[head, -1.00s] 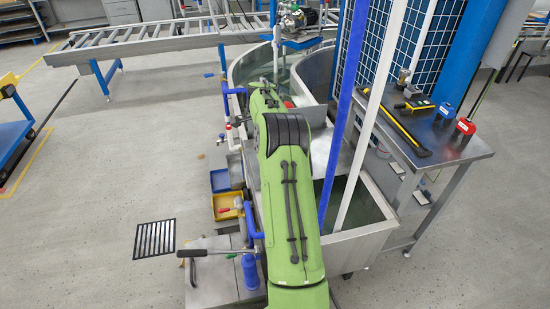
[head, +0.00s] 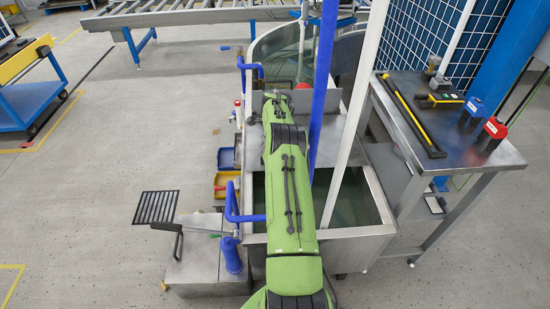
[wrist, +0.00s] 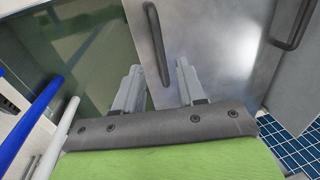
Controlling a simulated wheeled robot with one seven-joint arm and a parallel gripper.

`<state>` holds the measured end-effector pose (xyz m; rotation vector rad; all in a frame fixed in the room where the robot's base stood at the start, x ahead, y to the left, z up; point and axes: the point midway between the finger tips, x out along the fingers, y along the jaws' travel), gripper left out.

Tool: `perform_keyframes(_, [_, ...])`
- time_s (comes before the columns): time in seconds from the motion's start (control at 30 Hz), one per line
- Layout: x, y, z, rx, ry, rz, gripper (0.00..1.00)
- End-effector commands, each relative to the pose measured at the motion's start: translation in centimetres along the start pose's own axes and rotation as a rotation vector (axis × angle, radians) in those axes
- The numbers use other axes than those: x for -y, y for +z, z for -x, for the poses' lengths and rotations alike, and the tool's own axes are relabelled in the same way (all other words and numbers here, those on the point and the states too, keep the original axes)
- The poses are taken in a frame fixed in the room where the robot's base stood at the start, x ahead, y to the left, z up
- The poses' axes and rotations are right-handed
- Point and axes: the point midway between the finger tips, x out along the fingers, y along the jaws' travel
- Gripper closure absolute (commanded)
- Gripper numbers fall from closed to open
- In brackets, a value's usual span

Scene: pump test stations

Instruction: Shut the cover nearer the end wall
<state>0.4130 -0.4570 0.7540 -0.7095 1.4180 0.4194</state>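In the wrist view my gripper (wrist: 158,66) is open, its two grey fingers apart. A dark bar handle (wrist: 156,42) on a shiny metal cover (wrist: 205,45) shows between and beyond the fingertips; I cannot tell whether they touch it. A second dark handle (wrist: 291,24) is at the upper right, on another grey panel or part. In the head view my green arm reaches over the steel tank (head: 362,243) and hides most of the covers and the gripper. Which cover is nearer the end wall cannot be told.
Blue (head: 324,90) and white (head: 356,105) posts stand close to the right of my arm. A steel table (head: 460,156) with tools is at the right. Blue pipes (head: 232,205) and small bins (head: 226,183) line the tank's left side. The floor at left is mostly clear.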

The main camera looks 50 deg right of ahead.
Motion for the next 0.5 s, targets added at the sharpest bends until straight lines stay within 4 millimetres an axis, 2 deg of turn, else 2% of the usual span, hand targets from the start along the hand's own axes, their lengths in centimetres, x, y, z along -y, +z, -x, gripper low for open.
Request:
perform_keyframes(0.03, [-0.3,-0.1,-1.9,-0.001,0.001,-0.002,0.60])
perform_keyframes(0.2, [-0.6,-0.4,-4.6,-0.003,0.001,-0.010,0.60])
perform_keyframes(0.3, [-0.6,-0.5,-5.2,-0.003,0.000,-0.012,0.60])
perform_keyframes(0.5, [-0.6,-0.5,-5.2,-0.003,-0.001,-0.013,0.60])
